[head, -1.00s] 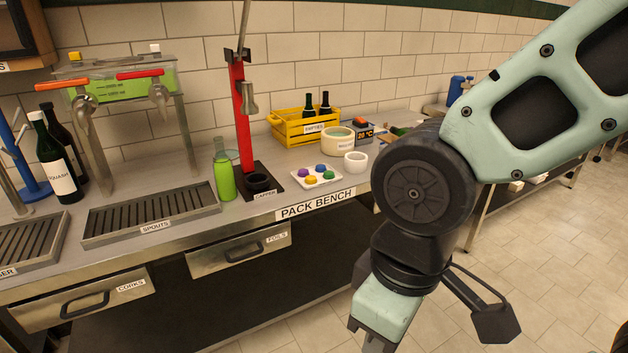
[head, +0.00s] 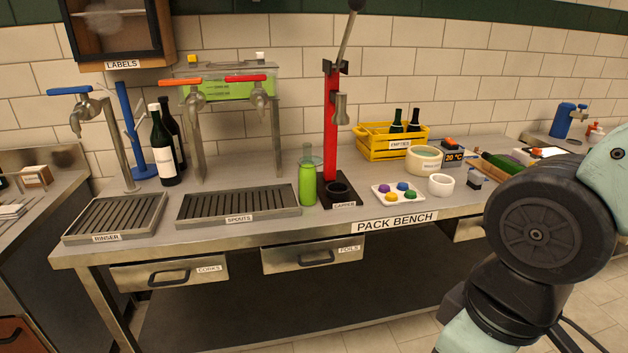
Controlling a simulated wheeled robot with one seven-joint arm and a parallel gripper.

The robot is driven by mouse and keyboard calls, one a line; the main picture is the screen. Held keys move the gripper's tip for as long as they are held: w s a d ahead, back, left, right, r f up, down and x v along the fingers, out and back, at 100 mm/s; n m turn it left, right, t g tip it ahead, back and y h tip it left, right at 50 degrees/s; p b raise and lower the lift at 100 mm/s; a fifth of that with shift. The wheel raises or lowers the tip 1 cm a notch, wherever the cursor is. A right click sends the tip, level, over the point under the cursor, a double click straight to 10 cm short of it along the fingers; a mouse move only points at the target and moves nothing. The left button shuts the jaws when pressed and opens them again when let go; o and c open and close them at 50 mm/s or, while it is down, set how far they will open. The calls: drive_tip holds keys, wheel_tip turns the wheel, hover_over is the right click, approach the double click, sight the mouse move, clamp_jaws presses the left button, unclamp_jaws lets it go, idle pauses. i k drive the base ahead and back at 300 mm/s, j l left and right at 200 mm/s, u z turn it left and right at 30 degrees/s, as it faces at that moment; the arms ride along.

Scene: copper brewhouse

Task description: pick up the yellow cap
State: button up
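The yellow cap (head: 391,197) sits at the front left of a small white tray (head: 399,203) on the bench, right of the capper. A purple cap (head: 385,188), a blue cap (head: 402,186) and a green cap (head: 410,196) share the tray. My arm shows at the right side, and its lower end runs out of the bottom edge of the head view. My gripper's fingers are out of view, apart from the tray and below the bench top in the picture.
The red capper (head: 331,130) and a green bottle (head: 307,183) stand left of the tray. A white bowl (head: 441,185), a round tub (head: 424,160) and a yellow crate (head: 376,145) stand right and behind. The pack bench's front edge (head: 330,231) lies before them.

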sight(391, 198)
drive_tip(key=i+l+u, duration=0.2)
drive_tip(key=i+l, duration=0.15)
drive_tip(key=i+l+u, duration=0.2)
drive_tip(key=i+l, duration=0.15)
drive_tip(key=i+l+u, duration=0.2)
drive_tip(key=l, duration=0.35)
drive_tip(key=i+u, duration=0.1)
drive_tip(key=u, duration=0.85)
